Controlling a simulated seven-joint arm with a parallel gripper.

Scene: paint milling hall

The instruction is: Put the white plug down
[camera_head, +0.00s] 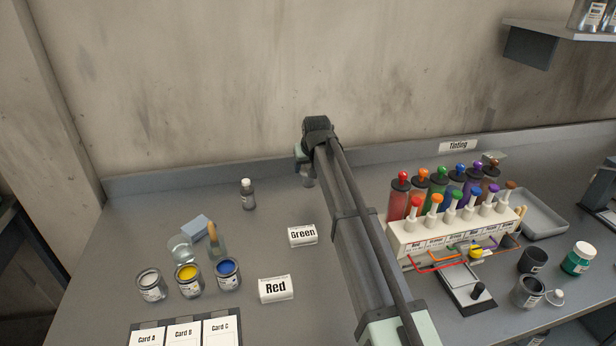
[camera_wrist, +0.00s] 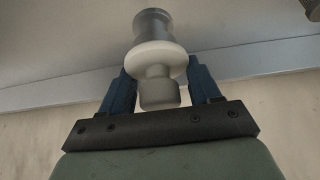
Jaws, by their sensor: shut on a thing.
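In the wrist view my gripper (camera_wrist: 159,80) has its two blue fingers shut on the white plug (camera_wrist: 157,57). The plug shows a wide white flange and a rounded greyish-white knob toward the palm. A grey cylindrical part (camera_wrist: 153,25) lies beyond the flange; I cannot tell whether it is the plug's lower end or a separate container. In the head view my arm reaches to the back of the bench, and the fingers are mostly hidden. A small grey piece (camera_head: 307,178) shows just below the hand. Contact with the bench cannot be told.
A rack (camera_head: 452,236) of tint bottles stands right of my arm. The bench around the small bottle is clear.

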